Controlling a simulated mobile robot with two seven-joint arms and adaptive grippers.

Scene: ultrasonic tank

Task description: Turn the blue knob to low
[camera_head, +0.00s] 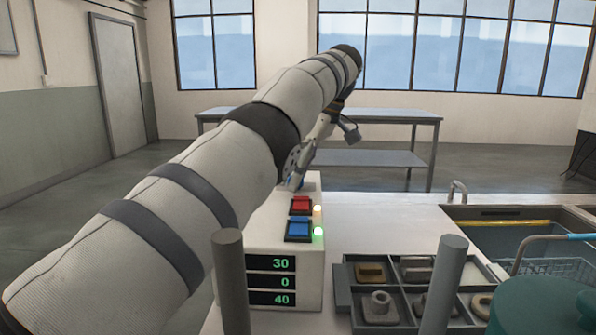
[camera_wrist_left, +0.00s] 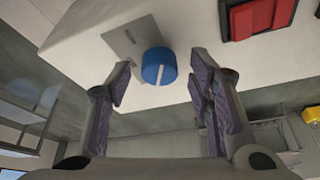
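The blue knob (camera_wrist_left: 159,67) shows in the left wrist view, on the pale control box beside a grey plate. A white line runs across the knob's face. My left gripper (camera_wrist_left: 160,82) is open, its two purple-padded fingers on either side of the knob, with gaps between pads and knob. In the head view my left gripper (camera_head: 303,168) is at the far end of the control box (camera_head: 290,222), partly hidden by my left arm. The knob is mostly hidden in that view. The setting the knob points to cannot be read. My right gripper does not show.
The box carries a red button (camera_head: 301,204), a blue button (camera_head: 298,228), two lit lamps and displays (camera_head: 271,282) reading 30, 0 and 40. A parts tray (camera_head: 345,292) lies right of it, near a sink (camera_head: 520,232) with a wire basket (camera_head: 560,266). Two grey posts stand in front.

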